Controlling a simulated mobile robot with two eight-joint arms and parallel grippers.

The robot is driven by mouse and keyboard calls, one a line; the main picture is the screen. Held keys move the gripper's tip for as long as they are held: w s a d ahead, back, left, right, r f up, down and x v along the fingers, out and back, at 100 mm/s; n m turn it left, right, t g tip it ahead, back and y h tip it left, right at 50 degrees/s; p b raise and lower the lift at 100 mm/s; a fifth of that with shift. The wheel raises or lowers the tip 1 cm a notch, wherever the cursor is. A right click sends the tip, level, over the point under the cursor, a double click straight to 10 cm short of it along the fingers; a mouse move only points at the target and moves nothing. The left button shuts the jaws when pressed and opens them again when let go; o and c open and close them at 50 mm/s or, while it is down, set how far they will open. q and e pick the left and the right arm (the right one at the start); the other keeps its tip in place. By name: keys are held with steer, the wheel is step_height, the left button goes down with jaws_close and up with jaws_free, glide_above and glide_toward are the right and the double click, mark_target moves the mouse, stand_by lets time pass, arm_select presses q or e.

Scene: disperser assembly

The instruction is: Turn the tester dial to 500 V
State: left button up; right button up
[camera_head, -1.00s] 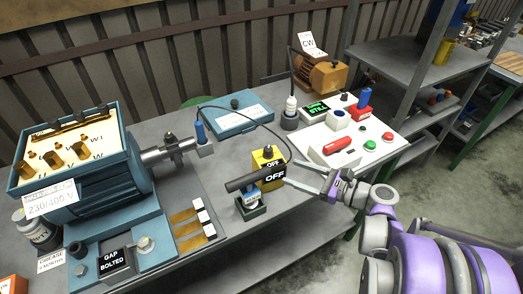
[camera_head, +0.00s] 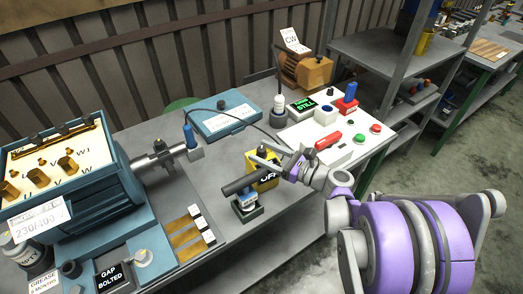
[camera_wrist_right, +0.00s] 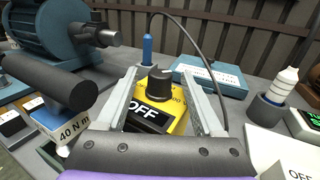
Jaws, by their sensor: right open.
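The tester is a yellow box (camera_head: 267,180) with a black label reading OFF and a black dial on top. In the right wrist view the tester (camera_wrist_right: 178,122) lies straight ahead, and its black dial (camera_wrist_right: 160,84) stands between my two fingers. My right gripper (camera_head: 268,155) is open, with a finger to each side of the dial; I cannot tell whether either finger touches it. The gripper (camera_wrist_right: 163,85) hides part of the tester in the head view. My left gripper is in neither view.
A black-handled tool marked 40 N m (camera_wrist_right: 72,130) stands close left of the tester. A blue case (camera_head: 225,119) lies behind it, with a dark cable nearby. A white panel (camera_head: 345,153) with buttons is to the right, and a blue motor (camera_head: 85,185) to the left.

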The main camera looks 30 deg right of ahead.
steer(key=shift+w+a, duration=0.25)
steer(key=shift+w, duration=0.15)
steer(key=shift+c, duration=0.3)
jaws_close()
steer(key=m+t+h, duration=0.1)
steer(key=m+h, duration=0.1)
steer(key=shift+a+h, duration=0.1)
steer(key=shift+h, duration=0.3)
steer(key=shift+m+t+h, duration=0.3)
steer(key=shift+m+h, duration=0.1)
steer(key=shift+h, duration=0.2)
